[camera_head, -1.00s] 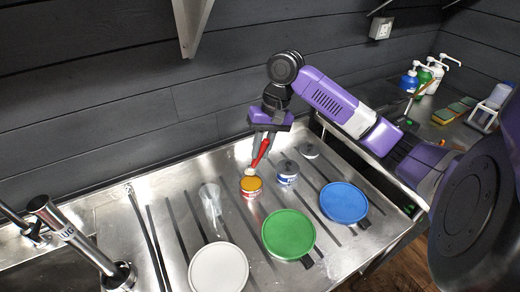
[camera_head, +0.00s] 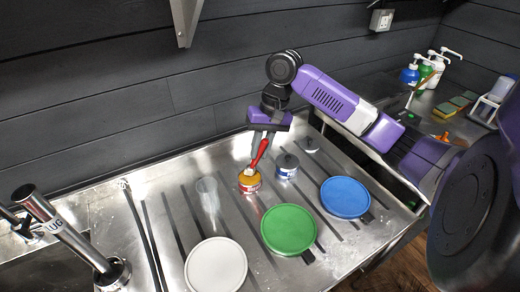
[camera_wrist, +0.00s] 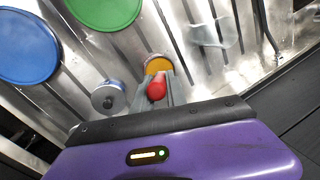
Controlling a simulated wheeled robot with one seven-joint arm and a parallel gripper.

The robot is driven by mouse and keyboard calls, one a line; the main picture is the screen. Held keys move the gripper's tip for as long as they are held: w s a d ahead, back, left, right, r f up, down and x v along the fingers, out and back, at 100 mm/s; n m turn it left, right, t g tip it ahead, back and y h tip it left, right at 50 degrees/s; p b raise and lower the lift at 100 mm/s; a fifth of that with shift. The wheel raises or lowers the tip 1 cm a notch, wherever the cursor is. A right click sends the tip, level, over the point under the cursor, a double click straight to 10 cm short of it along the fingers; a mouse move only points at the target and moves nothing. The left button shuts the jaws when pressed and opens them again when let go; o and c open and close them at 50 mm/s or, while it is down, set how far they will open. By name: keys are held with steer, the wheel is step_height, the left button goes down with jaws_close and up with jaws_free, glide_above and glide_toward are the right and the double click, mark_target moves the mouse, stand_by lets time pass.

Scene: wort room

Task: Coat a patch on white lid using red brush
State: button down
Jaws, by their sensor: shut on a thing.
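My gripper (camera_head: 264,138) is shut on the red brush (camera_head: 259,152), which hangs tilted with its bristles down at the open can of yellow paint (camera_head: 250,187). The bristle end seems to be in or at the can's mouth; how deep I cannot tell. In the wrist view the red handle (camera_wrist: 156,89) hides part of the yellow can (camera_wrist: 158,64). The white lid (camera_head: 215,268) lies flat on the steel drainer at the front left, apart from the brush. Its visible top looks plain white.
The green lid (camera_head: 288,231) and blue lid (camera_head: 345,198) lie to the right of the white lid. A tap (camera_head: 75,240) is at the far left.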

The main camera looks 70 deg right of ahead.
steer(key=shift+f, duration=0.65)
stand_by(2.2)
step_height(320, 180, up, 7)
steer(key=p, duration=0.7)
steer(key=shift+r, duration=0.15)
steer(key=shift+s, duration=0.1)
stand_by(0.8)
